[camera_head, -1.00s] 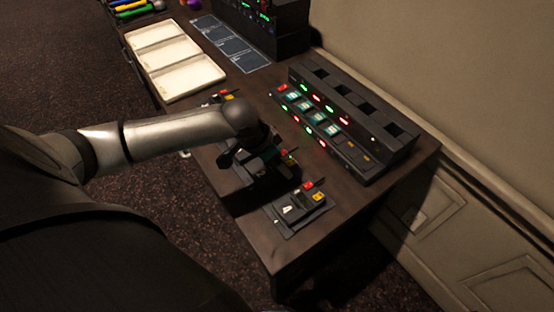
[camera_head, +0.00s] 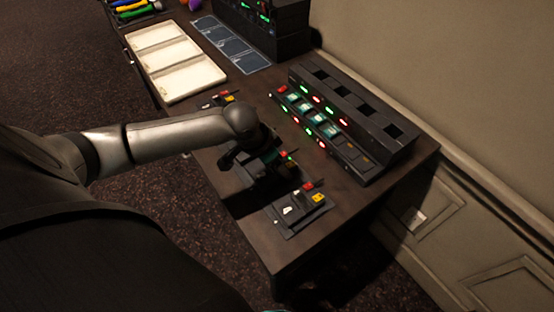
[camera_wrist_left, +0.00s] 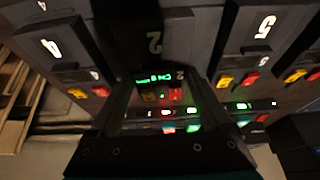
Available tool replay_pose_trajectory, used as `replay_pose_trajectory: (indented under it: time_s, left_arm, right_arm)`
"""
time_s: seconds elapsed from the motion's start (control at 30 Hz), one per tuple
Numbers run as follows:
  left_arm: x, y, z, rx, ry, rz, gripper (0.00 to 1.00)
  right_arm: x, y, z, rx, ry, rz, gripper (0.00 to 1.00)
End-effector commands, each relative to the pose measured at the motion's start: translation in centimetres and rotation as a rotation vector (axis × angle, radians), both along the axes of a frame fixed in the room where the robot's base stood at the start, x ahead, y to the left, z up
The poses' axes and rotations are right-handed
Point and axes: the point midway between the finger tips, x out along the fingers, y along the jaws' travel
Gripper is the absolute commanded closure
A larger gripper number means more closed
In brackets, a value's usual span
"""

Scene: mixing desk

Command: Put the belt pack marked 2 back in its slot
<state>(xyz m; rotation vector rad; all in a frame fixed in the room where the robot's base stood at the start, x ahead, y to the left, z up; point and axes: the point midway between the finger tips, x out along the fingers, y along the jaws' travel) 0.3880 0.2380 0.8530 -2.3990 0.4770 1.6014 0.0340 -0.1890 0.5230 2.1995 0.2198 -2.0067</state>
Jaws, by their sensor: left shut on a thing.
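The belt pack marked 2 is a dark box with a green lit display and yellow and red buttons; it fills the top middle of the left wrist view (camera_wrist_left: 155,45). My left gripper (camera_wrist_left: 162,92) is shut on it. In the head view the left gripper (camera_head: 262,160) is over the front half of the desk, its own arm hiding most of the pack. A long black rack (camera_head: 372,125) with several open slots stands along the wall side, right of the gripper. The slot's own number is not readable.
A pack marked 4 (camera_head: 300,208) lies on a dark mat near the desk's front corner. A pack marked 5 (camera_wrist_left: 262,25) is on the other side. White trays (camera_head: 175,60) and blue-grey panels (camera_head: 232,45) lie farther back. Bare desk separates the gripper from the rack.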

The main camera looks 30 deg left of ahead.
Motion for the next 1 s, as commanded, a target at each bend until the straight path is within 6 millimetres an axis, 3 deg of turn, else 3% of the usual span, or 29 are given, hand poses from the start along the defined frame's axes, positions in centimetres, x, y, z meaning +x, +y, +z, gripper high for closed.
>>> replay_pose_trajectory:
  time_s: [0.9, 0.93, 1.0]
  left_arm:
    - [0.01, -0.05, -0.95, 0.000, -0.001, -0.001, 0.81]
    - [0.01, -0.05, -0.95, 0.000, -0.001, -0.001, 0.15]
    - [0.01, -0.04, -0.95, 0.000, -0.001, -0.001, 0.07]
  right_arm:
    - [-0.02, 0.07, 0.04, 0.001, 0.000, 0.001, 1.00]
    - [-0.02, 0.07, 0.04, 0.001, 0.000, 0.001, 1.00]
    - [-0.02, 0.07, 0.04, 0.001, 0.000, 0.001, 1.00]
